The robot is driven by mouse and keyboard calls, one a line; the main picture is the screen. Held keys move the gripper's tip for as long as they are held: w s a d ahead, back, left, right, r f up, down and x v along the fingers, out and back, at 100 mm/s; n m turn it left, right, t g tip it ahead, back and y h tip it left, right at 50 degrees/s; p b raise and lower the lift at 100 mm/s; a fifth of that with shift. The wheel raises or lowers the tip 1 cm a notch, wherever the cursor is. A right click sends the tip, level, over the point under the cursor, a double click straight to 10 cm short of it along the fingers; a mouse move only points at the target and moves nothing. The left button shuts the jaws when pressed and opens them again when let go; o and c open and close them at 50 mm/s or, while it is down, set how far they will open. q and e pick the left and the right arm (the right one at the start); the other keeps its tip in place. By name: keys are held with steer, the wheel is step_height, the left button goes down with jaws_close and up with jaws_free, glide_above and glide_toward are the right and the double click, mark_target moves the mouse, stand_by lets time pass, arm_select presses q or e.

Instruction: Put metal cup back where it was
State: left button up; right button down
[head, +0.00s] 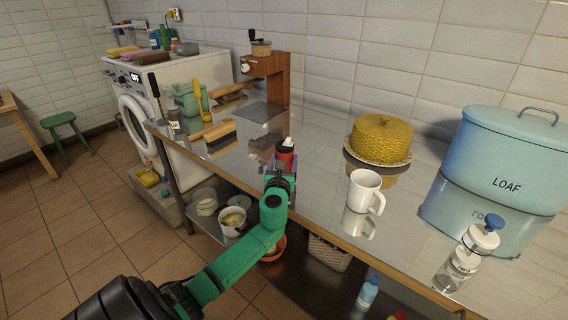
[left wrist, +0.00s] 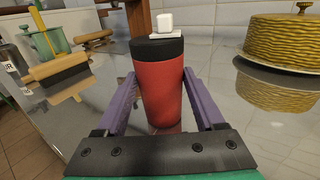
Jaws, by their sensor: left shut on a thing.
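The metal cup (head: 285,149) appears as a red tumbler with a black lid, upright over the steel counter; it also shows in the left wrist view (left wrist: 163,90). My left gripper (head: 280,168) is shut on it, with purple fingers on either side of the red body in the left wrist view (left wrist: 160,82). A small white piece shows at the top of the lid; I cannot tell whether it belongs to the cup. The cup's base is partly hidden, and I cannot tell whether it touches the counter. My right gripper is not in view.
Clear counter (head: 322,165) lies between cup and mug.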

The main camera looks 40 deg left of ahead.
arm_select(q)
steer(key=shift+f, duration=0.1)
steer(key=o, duration=1.5)
steer(key=shift+r, duration=0.2)
steer(key=v, duration=1.2)
steer(key=shift+s, duration=0.1)
steer(key=shift+f, duration=0.1)
